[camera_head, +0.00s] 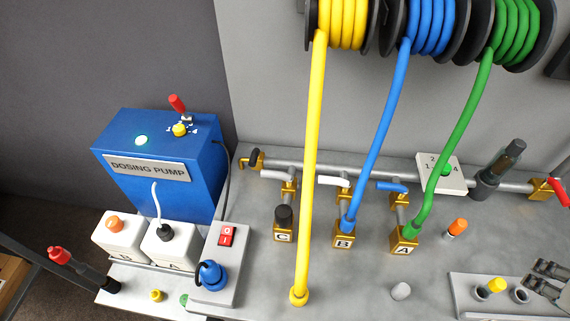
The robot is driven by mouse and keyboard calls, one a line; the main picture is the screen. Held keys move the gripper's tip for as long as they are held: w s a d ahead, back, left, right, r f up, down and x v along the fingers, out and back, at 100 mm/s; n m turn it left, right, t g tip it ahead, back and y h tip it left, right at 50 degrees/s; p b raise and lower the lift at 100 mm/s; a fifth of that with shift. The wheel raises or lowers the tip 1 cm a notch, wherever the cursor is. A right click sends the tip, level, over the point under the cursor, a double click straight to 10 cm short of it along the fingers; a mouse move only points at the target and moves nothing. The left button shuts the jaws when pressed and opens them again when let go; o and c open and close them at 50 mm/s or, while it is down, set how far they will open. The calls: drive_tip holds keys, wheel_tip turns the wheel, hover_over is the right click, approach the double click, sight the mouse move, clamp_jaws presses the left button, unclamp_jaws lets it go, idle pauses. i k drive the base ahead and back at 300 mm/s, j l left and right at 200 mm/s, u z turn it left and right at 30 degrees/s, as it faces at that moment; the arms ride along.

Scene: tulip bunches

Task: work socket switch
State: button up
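The socket box (234,265) is a light grey block at the lower left, on the bench beside the blue pump. A red rocker switch (227,235) with a white mark sits on its upper part. A blue plug (210,273) with a dark cord sits in its lower part. My gripper (536,274) shows only in part at the right edge, with its two dark grey fingers apart and nothing seen between them. It is far to the right of the socket box, near a grey holder.
The blue dosing pump (160,165) stands behind two white boxes (118,235). Yellow (312,170), blue (376,140) and green (455,145) hoses hang from reels to the bench. The grey holder (470,308) bears a yellow-topped piece.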

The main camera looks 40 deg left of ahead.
sight(226, 240)
drive_tip(key=u, duration=2.6)
